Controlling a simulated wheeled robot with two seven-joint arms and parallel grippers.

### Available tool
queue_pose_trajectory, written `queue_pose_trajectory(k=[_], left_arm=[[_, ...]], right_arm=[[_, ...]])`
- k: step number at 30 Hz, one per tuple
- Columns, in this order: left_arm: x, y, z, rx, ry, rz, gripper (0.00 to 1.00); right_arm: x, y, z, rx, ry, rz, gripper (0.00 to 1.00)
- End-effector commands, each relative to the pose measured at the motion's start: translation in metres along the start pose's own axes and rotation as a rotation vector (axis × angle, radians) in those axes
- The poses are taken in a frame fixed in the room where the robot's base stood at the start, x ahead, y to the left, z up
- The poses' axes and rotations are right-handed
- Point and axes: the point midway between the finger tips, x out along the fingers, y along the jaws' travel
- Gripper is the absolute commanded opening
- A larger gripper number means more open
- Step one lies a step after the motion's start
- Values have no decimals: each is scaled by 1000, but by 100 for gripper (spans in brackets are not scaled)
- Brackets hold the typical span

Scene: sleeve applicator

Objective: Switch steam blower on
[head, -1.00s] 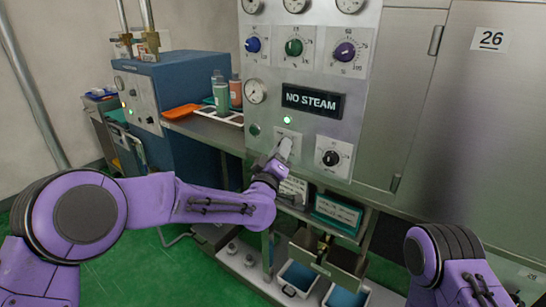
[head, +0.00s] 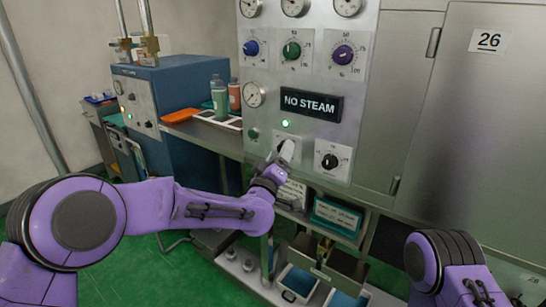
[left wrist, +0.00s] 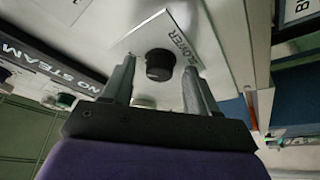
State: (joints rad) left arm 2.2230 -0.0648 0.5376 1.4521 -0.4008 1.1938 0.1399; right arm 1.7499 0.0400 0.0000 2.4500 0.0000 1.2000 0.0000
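The blower switch is a black round knob (left wrist: 160,65) on a white plate with partly readable lettering in the left wrist view. My left gripper (left wrist: 159,68) is open, with one finger on each side of the knob; I cannot tell whether either touches it. In the head view my left gripper (head: 283,157) is in front of the switch plate and mostly hides the knob. A lit green lamp (head: 285,124) sits just above. The display (head: 311,105) reads "NO STEAM". My right arm shows at the lower right, but its gripper is out of view.
Another black knob (head: 330,161) is close on the right of the switch. Blue (head: 251,48), green (head: 291,51) and purple (head: 343,54) knobs are higher on the panel.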

Motion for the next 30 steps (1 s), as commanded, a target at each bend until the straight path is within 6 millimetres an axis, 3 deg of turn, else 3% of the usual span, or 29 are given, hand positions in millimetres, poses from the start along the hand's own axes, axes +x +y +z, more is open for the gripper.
queue_pose_trajectory(k=[5, 12, 15, 27, 30], left_arm=[[-22, -1, 1, 1, -2, 0, 59], [-78, -2, 2, 2, -3, -1, 59], [-94, -1, 2, 2, -3, 1, 59], [-104, -1, 2, 6, -5, -1, 59], [-114, -18, 12, 37, -49, -66, 59]], right_arm=[[5, 0, 2, 0, 0, 0, 43], [14, -1, 6, 0, 0, 0, 43], [16, -2, 7, 0, 0, 0, 43], [16, -2, 7, 0, 0, 0, 43], [16, -2, 7, 0, 0, 0, 43]])
